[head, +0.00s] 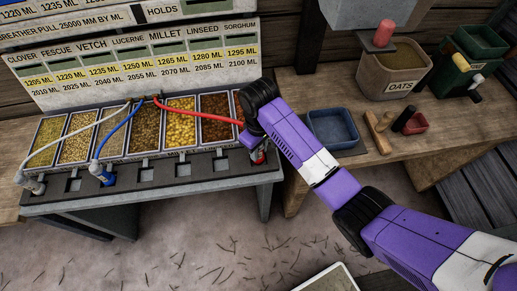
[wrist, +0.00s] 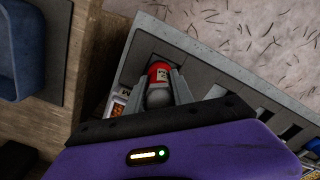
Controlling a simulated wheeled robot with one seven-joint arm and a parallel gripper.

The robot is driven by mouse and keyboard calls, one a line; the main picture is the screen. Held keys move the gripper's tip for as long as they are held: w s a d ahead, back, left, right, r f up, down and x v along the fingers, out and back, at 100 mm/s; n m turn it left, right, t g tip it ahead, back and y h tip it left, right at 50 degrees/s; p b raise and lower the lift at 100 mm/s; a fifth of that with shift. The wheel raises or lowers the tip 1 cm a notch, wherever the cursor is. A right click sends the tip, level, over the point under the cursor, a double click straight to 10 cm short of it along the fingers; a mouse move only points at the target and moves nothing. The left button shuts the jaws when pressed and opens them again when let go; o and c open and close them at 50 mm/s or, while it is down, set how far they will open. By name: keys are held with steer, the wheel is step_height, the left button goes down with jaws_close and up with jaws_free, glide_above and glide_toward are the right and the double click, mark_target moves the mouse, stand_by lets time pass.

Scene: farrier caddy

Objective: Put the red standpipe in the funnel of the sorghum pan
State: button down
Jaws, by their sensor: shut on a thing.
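My gripper (wrist: 160,88) is shut on the red standpipe (wrist: 160,72), with one finger on each side of its grey and red body. In the head view the red standpipe (head: 259,157) shows below my wrist, at the right end of the bench's front ledge. A dark square opening (wrist: 152,60) shows right by it; how deep the pipe sits in it I cannot tell. The red hose (head: 200,114) runs across the pans to it. The sorghum pan (head: 238,98) is the rightmost pan, mostly hidden by my arm.
A white standpipe (head: 33,186) and a blue standpipe (head: 107,178) stand at other ledge openings. Empty square openings (head: 184,168) lie between.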

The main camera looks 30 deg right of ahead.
steer(key=shift+f, duration=0.4)
steer(key=c, duration=1)
jaws_free()
steer(key=shift+r+b, duration=0.45)
steer(key=shift+r, duration=3.4)
steer(key=shift+r, duration=0.1)
steer(key=shift+r+p, duration=2.15)
steer(key=shift+p, duration=0.35)
